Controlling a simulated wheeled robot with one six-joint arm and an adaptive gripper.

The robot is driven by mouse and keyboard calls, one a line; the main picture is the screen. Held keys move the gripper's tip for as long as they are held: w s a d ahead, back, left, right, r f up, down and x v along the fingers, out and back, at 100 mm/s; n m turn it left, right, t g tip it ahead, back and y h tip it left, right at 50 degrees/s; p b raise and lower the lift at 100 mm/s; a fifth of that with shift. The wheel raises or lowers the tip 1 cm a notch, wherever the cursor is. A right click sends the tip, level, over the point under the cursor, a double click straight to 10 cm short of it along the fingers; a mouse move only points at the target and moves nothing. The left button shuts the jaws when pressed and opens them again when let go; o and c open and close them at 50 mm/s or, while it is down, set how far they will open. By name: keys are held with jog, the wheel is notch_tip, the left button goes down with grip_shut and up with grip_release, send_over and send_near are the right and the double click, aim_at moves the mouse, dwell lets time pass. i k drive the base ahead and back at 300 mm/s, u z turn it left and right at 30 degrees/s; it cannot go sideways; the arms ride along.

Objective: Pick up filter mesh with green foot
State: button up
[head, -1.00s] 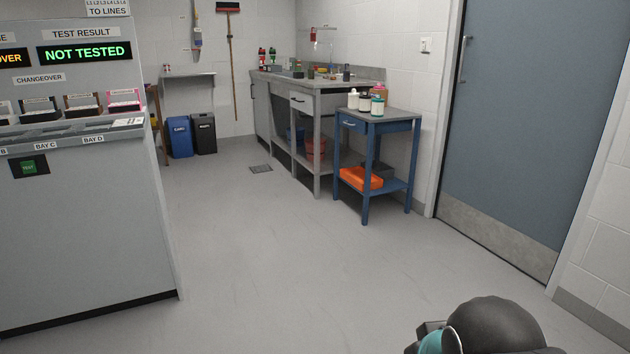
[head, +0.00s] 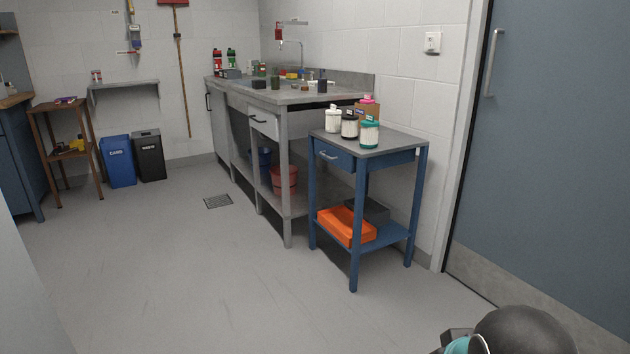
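Three small white cylinders with coloured ends stand on the grey top of the blue side table (head: 395,148). The one with green at its top and foot, the filter mesh with green foot (head: 369,134), is nearest the front edge. A black-ended one (head: 349,126) stands just left of it, and a white one (head: 333,121) further left. The green one looks upright. A dark rounded part of my arm shows at the bottom right; my gripper's fingers are not in view.
A blue door (head: 555,150) is on the right. A grey sink bench (head: 290,97) stands behind the table. An orange box (head: 346,226) lies on the table's lower shelf. Blue (head: 118,160) and black bins (head: 149,155) stand at the back. The floor in front is clear.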

aim_at(274, 80)
jog(key=u, duration=0.25)
jog(key=i, duration=2.3)
jog(key=u, duration=0.35)
jog(key=k, duration=0.6)
jog(key=u, duration=0.65)
jog(key=i, duration=0.65)
jog(key=u, duration=0.7)
jog(key=i, duration=1.1)
jog(key=z, duration=0.95)
jog(key=i, duration=0.95)
jog(key=z, duration=0.9)
jog(key=k, duration=0.65)
